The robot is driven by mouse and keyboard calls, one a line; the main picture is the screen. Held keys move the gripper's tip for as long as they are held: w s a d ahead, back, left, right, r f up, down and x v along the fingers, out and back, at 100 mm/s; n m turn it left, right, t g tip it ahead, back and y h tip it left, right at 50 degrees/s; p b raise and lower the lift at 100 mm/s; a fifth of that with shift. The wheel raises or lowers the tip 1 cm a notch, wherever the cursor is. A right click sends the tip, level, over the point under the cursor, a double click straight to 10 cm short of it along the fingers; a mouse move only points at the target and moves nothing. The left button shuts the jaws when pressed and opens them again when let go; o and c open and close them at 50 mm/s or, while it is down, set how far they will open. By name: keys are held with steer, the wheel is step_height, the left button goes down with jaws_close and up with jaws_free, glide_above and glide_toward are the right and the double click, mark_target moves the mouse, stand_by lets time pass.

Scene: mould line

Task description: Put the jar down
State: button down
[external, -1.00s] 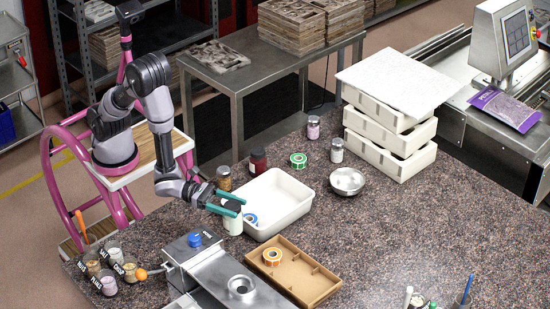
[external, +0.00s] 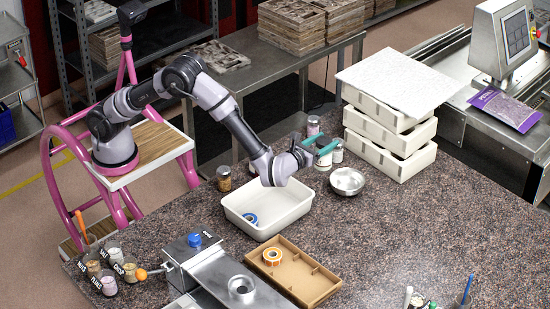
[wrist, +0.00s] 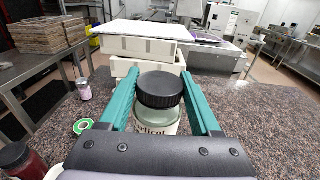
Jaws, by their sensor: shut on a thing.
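The jar (wrist: 160,104) has a black screw lid, clear greenish glass and a white label with dark lettering. In the wrist view it stands upright between the teal fingers of my gripper (wrist: 162,100), which is shut on it. In the external view my gripper (external: 321,147) is beyond the far right corner of the white tub, and the pale jar (external: 323,160) shows just below the fingers.
Stacked white trays (external: 390,130) rise behind. The white tub (external: 290,213) holds a blue roll. A green tape roll (wrist: 83,126) and red jar (wrist: 22,160) lie left.

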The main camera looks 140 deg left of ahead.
mark_target(324, 167)
steer(key=f, duration=0.5)
steer(key=shift+s+a+f, duration=0.1)
steer(key=shift+a, duration=0.3)
steer(key=shift+d+f, duration=0.1)
steer(key=shift+f, duration=2.2)
steer(key=shift+f, duration=0.25)
steer(key=shift+f, duration=0.35)
steer(key=shift+c, duration=0.5)
jaws_free()
steer(key=shift+r, duration=0.1)
